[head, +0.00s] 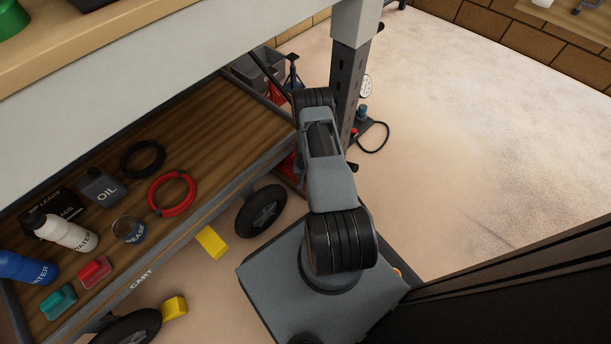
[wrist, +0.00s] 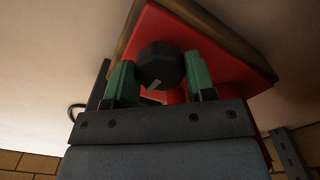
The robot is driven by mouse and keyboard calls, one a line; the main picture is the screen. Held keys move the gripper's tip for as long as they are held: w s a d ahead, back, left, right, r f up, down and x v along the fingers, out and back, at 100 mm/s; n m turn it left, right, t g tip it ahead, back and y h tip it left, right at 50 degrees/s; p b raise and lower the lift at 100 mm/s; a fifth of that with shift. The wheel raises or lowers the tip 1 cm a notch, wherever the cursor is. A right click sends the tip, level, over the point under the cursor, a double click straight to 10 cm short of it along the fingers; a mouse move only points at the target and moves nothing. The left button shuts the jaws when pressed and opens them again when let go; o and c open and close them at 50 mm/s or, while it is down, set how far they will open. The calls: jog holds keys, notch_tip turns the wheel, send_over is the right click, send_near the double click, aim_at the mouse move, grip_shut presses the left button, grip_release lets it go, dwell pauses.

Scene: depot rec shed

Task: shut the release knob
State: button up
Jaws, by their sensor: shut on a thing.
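The release knob (wrist: 158,62) is a dark, faceted round knob with a pale mark near its lower edge, in the upper middle of the wrist view. It sits in front of a red body (wrist: 225,45) with a brownish edge. My gripper (wrist: 160,80) has its two green fingers on either side of the knob and is shut on it. In the head view my arm and the bench hide the gripper and the knob. Only small red parts (head: 286,166) show there, behind my arm.
A wooden-decked cart (head: 225,125) with bottles, a red cable coil (head: 172,193) and tools stands at left under the bench. A bench leg (head: 347,85) rises beside my arm. A gauge device (head: 366,113) with a hose lies behind it. The floor at right is clear.

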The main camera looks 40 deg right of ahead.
jog(key=shift+m, duration=0.3)
jog(key=m+b, duration=0.1)
jog(key=m, duration=0.2)
jog(key=shift+m, duration=0.4)
jog(key=m+b, duration=0.1)
jog(key=m, duration=0.3)
jog(key=shift+m, duration=0.3)
jog(key=m+b, duration=0.1)
jog(key=m, duration=0.3)
jog(key=shift+m, duration=2)
jog(key=o, duration=0.9)
